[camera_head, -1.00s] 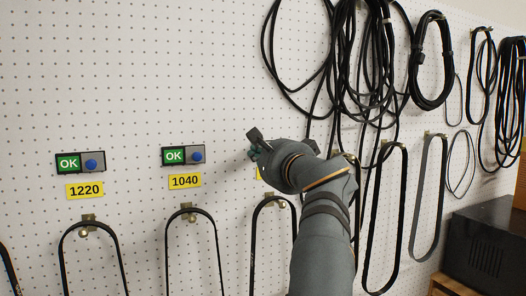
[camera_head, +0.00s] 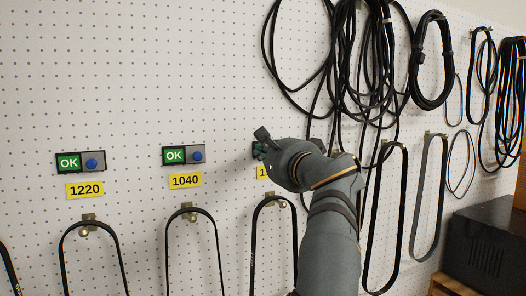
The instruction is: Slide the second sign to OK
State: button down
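Two slide signs show in full on the white pegboard. The left sign (camera_head: 80,162) reads green OK above the yellow label 1220, with its blue knob (camera_head: 92,163) at the right. The sign next to it (camera_head: 183,155) also reads green OK above label 1040, with its blue knob (camera_head: 197,155) at the right. A third sign (camera_head: 256,150) shows only a green left edge; my gripper (camera_head: 264,141) is in front of it and hides the rest. One dark finger points up-left; the other is mostly hidden, so I cannot tell its opening.
Yellow labels (camera_head: 185,181) sit under the signs. Black belts (camera_head: 168,240) hang on hooks below. Black cable loops (camera_head: 365,60) hang at the upper right, close to my arm. A black box (camera_head: 485,240) stands at the lower right.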

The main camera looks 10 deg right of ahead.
jog(key=s+d+b, duration=0.3)
jog(key=s, duration=0.3)
jog(key=shift+s+d, duration=0.15)
jog(key=shift+s, duration=0.15)
dwell(1.1)
jog(key=s+d, duration=0.2)
jog(key=s, duration=0.9)
jog(key=shift+s, duration=0.4)
jog(key=shift+w, duration=0.1)
